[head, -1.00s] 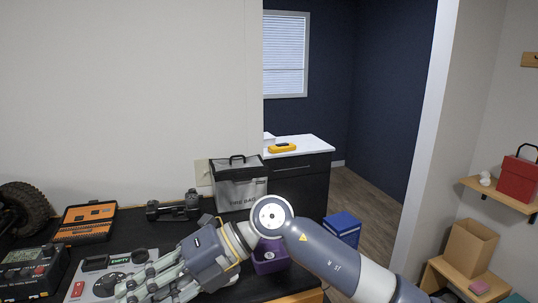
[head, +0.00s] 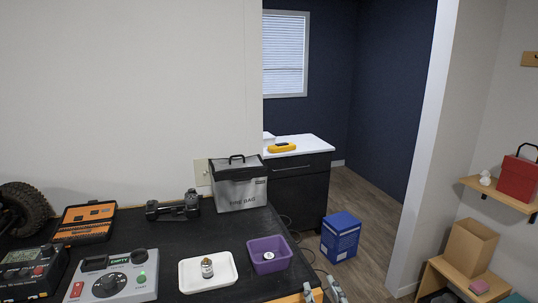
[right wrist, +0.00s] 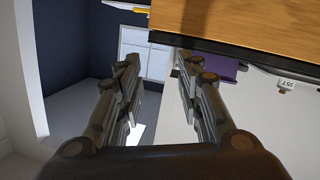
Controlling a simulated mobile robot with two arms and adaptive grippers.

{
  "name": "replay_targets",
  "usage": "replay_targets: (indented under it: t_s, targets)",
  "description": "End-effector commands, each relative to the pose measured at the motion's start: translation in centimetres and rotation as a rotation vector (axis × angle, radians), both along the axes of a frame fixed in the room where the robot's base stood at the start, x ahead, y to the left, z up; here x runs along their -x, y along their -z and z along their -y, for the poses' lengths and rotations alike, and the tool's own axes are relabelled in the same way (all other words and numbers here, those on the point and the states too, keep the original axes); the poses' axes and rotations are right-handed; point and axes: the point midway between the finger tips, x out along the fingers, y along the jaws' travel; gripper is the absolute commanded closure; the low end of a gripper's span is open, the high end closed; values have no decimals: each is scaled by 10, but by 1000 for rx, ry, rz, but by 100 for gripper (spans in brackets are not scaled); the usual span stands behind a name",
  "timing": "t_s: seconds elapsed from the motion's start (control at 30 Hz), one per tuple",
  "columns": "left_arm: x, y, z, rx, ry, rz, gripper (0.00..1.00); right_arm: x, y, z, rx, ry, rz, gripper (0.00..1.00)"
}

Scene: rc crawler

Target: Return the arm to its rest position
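My right gripper (head: 322,292) shows only as fingertips at the bottom edge of the head view, beside the front right corner of the black-topped workbench (head: 222,232). In the right wrist view the two fingers of my right gripper (right wrist: 158,68) stand apart with nothing between them, so it is open and empty. The rest of the right arm is out of the head view. My left gripper is in neither view.
A purple bin (head: 270,264) and a white tray (head: 190,281) with a small bottle-like item (head: 207,267) lie near the bench's front. A grey fire bag (head: 240,190) stands behind. A blue box (head: 340,238) is on the floor. Floor right of the bench is mostly clear.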

Motion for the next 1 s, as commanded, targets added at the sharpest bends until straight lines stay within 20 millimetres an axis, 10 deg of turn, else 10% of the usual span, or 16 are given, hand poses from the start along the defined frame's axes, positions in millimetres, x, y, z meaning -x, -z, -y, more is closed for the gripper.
replay_targets:
  t_s: [0.1,0.3,0.67,1.0]
  targets:
    - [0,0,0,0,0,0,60,48,73,34,-15,75,-281,66]
    - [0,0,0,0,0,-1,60,143,153,68,-15,131,-673,66]
    - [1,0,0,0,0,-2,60,285,203,90,-2,130,-1133,66]
    - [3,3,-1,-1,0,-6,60,263,297,86,6,128,-1154,66]
